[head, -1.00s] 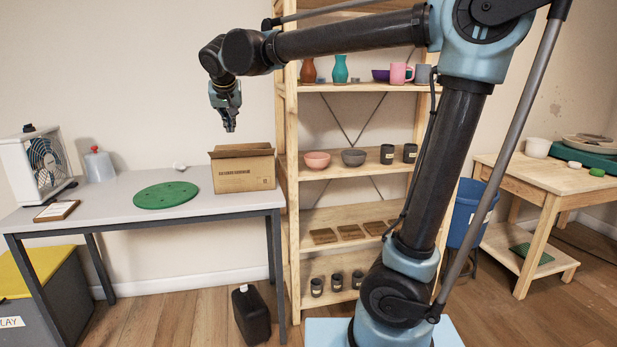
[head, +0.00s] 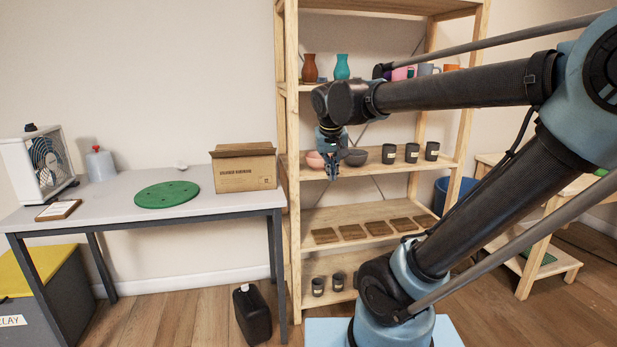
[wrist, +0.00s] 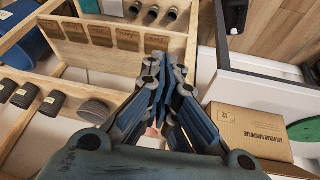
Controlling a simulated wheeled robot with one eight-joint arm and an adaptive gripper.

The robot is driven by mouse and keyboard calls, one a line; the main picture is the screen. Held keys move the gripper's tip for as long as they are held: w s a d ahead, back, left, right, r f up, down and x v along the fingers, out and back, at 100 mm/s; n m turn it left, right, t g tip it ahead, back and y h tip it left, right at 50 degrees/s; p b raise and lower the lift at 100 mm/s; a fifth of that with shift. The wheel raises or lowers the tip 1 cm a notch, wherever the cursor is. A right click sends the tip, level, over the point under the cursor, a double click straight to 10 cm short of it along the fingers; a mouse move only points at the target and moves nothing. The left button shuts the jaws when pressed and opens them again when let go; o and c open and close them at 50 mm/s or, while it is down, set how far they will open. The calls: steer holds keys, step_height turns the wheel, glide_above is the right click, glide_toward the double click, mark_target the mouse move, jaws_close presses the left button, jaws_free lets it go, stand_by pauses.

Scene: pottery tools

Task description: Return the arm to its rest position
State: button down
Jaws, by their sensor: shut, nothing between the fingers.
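My gripper (head: 332,172) hangs pointing down in front of the wooden shelf unit (head: 292,200) in the head view, at the level of the shelf with bowls. In the wrist view my gripper (wrist: 164,62) shows its fingertips together with nothing between them. My arm reaches in from the right. The gripper partly covers a pink bowl (head: 314,160) and a grey bowl (head: 356,158). I cannot tell how far it is from them.
A grey table (head: 110,212) at left holds a cardboard box (head: 245,172), a green disc (head: 166,194) and a fan (head: 40,165). A black canister (head: 252,315) stands on the floor. Dark cups (head: 412,152) and brown tiles (head: 352,231) sit on the shelves.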

steer(key=s+d+f+g, duration=0.1)
steer(key=s+d+f, duration=0.5)
steer(key=s+f, duration=0.2)
steer(key=s+d+f+g, duration=0.1)
steer(key=s+d+f, duration=0.5)
steer(key=s+f, duration=0.3)
steer(key=shift+s+f+m+g+y, duration=0.15)
steer(key=shift+f+m+g+y, duration=0.25)
steer(key=shift+f, duration=0.05)
steer(key=shift+w+f, duration=0.2)
steer(key=shift+w, duration=0.3)
steer(key=shift+a, duration=0.1)
